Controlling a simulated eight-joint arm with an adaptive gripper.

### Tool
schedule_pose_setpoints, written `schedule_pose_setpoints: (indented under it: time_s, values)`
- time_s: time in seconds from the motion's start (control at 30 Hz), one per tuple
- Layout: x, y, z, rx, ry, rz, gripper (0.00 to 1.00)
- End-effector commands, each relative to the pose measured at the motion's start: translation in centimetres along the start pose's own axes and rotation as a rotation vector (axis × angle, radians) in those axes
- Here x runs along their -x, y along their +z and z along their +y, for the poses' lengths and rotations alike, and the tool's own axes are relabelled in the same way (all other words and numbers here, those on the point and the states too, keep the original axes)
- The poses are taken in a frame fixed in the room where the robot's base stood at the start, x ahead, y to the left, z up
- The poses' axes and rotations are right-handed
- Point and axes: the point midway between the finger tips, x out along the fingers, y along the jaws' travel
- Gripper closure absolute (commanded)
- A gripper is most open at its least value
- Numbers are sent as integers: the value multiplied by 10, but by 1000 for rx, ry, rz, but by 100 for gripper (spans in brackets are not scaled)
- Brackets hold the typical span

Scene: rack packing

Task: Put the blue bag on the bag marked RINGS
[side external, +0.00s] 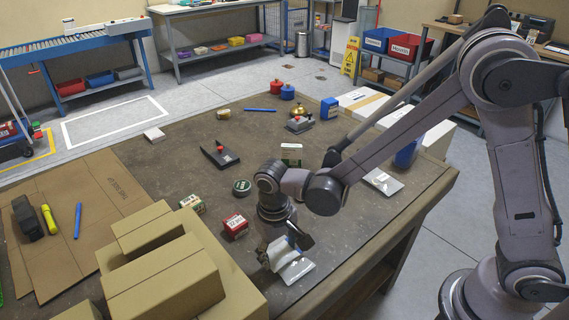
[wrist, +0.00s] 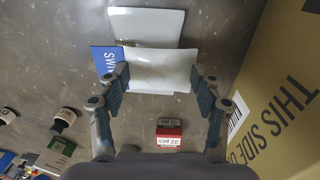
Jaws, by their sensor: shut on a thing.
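In the wrist view, my gripper (wrist: 161,88) has its fingers on both sides of a pale bag with a blue end lettered "SWI", the blue bag (wrist: 106,58). The rest of the lettering is hidden by a finger. Another pale bag (wrist: 146,24) lies under or just beyond it; its marking is not visible, so I cannot tell whether it reads RINGS. In the side view, my gripper (side external: 285,243) is low over the near table edge, with the held bag (side external: 278,252) above a silvery bag (side external: 297,271). I cannot tell whether the two bags touch.
A green tin (side external: 241,187) and a black holder (side external: 219,155) are farther back. Another silvery bag (side external: 383,181) lies at the right table edge.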

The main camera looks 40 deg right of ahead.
Motion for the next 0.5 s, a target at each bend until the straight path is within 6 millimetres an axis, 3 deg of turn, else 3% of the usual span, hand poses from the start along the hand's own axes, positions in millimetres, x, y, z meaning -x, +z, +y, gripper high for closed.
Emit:
schedule_pose_setpoints:
  time_s: [0.43, 0.47, 0.5]
  values:
    - [-7, 0, 0, 0, 0, 0, 77]
    - [-6, 0, 0, 0, 0, 0, 29]
    - [-6, 0, 0, 0, 0, 0, 17]
